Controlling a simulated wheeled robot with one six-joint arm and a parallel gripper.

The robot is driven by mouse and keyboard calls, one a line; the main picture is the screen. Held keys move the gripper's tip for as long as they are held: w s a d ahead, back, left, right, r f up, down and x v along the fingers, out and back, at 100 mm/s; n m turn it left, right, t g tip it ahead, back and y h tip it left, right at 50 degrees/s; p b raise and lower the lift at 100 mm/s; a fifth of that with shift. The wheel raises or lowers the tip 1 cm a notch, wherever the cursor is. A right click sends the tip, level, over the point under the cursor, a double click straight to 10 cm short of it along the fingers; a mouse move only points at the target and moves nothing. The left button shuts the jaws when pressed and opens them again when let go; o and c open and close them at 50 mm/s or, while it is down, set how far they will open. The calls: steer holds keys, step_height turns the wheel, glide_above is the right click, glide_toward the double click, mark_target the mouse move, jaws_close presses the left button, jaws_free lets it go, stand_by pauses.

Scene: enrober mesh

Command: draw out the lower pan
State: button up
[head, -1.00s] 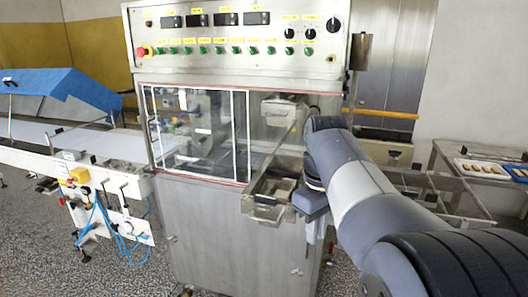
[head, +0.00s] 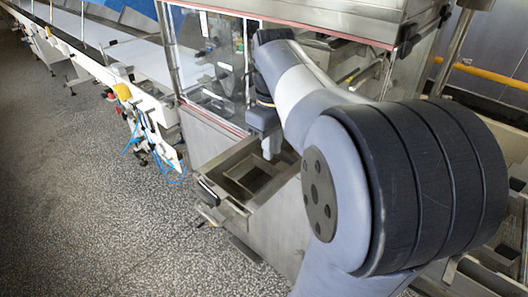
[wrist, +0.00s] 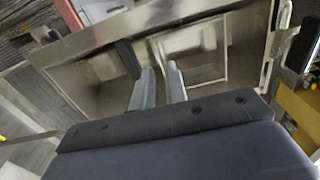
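The lower pan (head: 203,166) is a steel, box-like pan sticking out from the front of the machine. A dark handle (head: 207,190) is on its outer end. In the wrist view a steel pan with recessed sections (wrist: 200,22) lies beyond the fingers, and a black grip (wrist: 303,42) shows at its right edge. My gripper (head: 268,152) hangs over the inner right part of the pan, apart from the handle. In the wrist view its two pale fingers (wrist: 160,84) stand apart with nothing visible between them. My arm hides part of the machine behind.
The machine's clear window (head: 213,55) stands behind the pan. A conveyor (head: 110,42) runs off to the upper left, with blue hoses (head: 145,155) hanging beneath. Steel framework (head: 500,255) is at the lower right. The speckled floor (head: 90,190) left of the pan is clear.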

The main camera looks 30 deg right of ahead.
mark_target(271, 173)
step_height(271, 173, down, 9)
steer(key=shift+f, duration=0.15)
stand_by(0.4)
jaws_close()
steer(key=shift+w, duration=0.1)
stand_by(1.2)
steer(key=shift+r+p, duration=4.7)
steer(key=shift+r, duration=0.9)
steer(key=shift+r, duration=0.1)
